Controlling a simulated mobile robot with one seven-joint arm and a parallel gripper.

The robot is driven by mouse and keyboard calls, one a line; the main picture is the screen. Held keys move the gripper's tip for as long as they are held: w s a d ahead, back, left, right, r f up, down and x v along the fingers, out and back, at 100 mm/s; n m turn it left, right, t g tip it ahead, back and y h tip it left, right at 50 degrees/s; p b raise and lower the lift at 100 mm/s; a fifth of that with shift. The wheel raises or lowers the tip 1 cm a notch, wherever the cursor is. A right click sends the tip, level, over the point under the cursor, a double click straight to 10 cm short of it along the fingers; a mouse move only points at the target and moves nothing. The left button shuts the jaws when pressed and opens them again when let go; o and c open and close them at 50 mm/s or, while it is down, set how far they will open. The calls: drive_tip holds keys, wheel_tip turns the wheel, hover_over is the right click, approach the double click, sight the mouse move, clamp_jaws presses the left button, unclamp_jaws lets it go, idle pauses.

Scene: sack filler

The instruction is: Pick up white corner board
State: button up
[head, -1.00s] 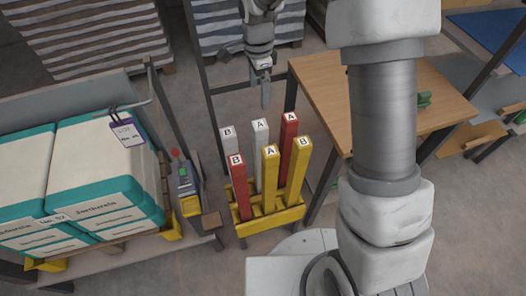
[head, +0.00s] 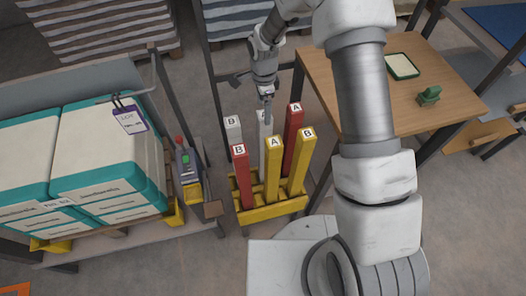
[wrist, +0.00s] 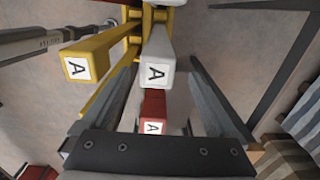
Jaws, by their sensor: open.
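Two white corner boards stand upright in a yellow rack (head: 268,212). One white board, marked B (head: 232,128), is at the rack's back left; the other, marked A (head: 262,145), is at the back middle. My gripper (head: 267,108) is directly above the white A board, pointing down, and partly hides its top in the head view. In the wrist view the white A board (wrist: 157,72) shows between the two spread dark fingers of my gripper (wrist: 162,68). The fingers are open, and I see no clear contact with the board.
Red boards B (head: 241,175) and A (head: 294,125) and yellow boards A (head: 273,165) and B (head: 302,160) stand close around it. A wooden table (head: 440,75) is close on the right. A pallet of teal-and-white sacks (head: 100,150) is on the left.

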drive_tip(key=shift+s+f+p, duration=0.2)
drive_tip(key=shift+f+p, duration=0.1)
drive_tip(key=shift+f, duration=2.4)
drive_tip(key=shift+c, duration=0.3)
clamp_jaws()
drive_tip(key=shift+r, duration=0.1)
